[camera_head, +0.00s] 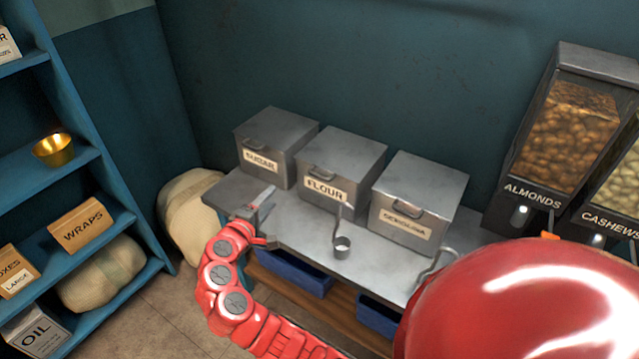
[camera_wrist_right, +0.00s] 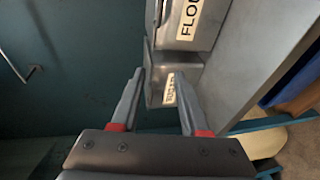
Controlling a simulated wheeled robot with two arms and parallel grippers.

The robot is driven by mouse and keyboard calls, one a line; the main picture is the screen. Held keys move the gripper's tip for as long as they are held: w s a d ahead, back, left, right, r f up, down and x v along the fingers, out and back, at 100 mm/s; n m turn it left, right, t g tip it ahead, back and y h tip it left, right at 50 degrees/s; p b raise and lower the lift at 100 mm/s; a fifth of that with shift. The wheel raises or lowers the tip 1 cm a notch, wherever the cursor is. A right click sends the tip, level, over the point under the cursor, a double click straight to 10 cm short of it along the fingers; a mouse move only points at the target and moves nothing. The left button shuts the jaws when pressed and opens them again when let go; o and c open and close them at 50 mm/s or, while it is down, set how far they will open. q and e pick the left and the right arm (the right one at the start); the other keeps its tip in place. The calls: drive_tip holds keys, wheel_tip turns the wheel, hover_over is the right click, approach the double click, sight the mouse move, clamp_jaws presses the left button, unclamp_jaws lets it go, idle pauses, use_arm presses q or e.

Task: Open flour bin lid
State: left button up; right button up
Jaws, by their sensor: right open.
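The flour bin (camera_head: 362,177) is a grey metal box with a FLOUR label, in the middle of three bins on the counter; its lid (camera_head: 345,150) lies shut, with a handle at the front. Part of it also shows at the top of the right wrist view (camera_wrist_right: 208,38). In the right wrist view the sugar bin (camera_wrist_right: 187,75) shows just beyond the open fingers (camera_wrist_right: 159,74).
The semolina bin (camera_head: 440,185) stands right of the flour bin. A small metal scoop (camera_head: 342,246) with an upright handle stands on the counter (camera_head: 300,235) in front. Almond (camera_head: 570,130) and cashew dispensers (camera_head: 618,180) are at the right. Blue shelves (camera_head: 95,235) stand at the left.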

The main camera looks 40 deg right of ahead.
sight(319, 177)
drive_tip(key=s+d+r+m+g+h, duration=0.1)
drive_tip(key=s+d+m+g, duration=0.1)
drive_tip(key=s+d+g, duration=0.15)
drive_tip(key=shift+t, duration=0.35)
drive_tip(key=p+x, duration=0.2)
drive_tip(key=x, duration=1.3)
drive_tip(key=shift+w+d, duration=0.2)
drive_tip(key=shift+d, duration=0.05)
clamp_jaws()
idle(0.3)
